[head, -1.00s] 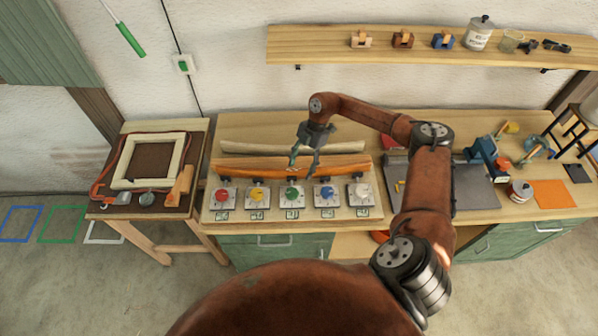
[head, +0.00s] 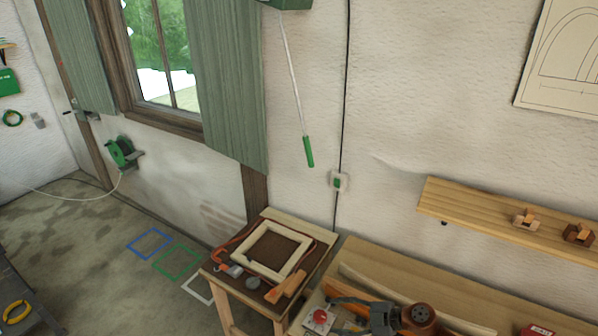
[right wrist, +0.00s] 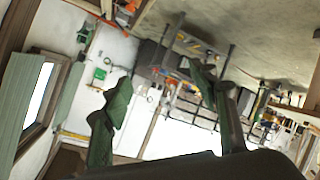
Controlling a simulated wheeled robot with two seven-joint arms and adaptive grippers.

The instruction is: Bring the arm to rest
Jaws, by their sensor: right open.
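My right arm shows at the bottom edge of the head view, over the workbench (head: 400,262). Its gripper (head: 345,304) points left there, near the box with the red knob (head: 320,317), and the picture cuts off most of the arm. In the right wrist view the two fingers of the gripper (right wrist: 155,80) stand wide apart with nothing between them. The wrist camera looks out across the room. My left gripper is in neither view.
A side table (head: 226,280) with a pale frame (head: 262,264) and hand tools stands left of the bench. A wall shelf (head: 470,208) holds small wooden blocks. A green-handled pull cord (head: 308,152) hangs on the wall. Open floor lies left.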

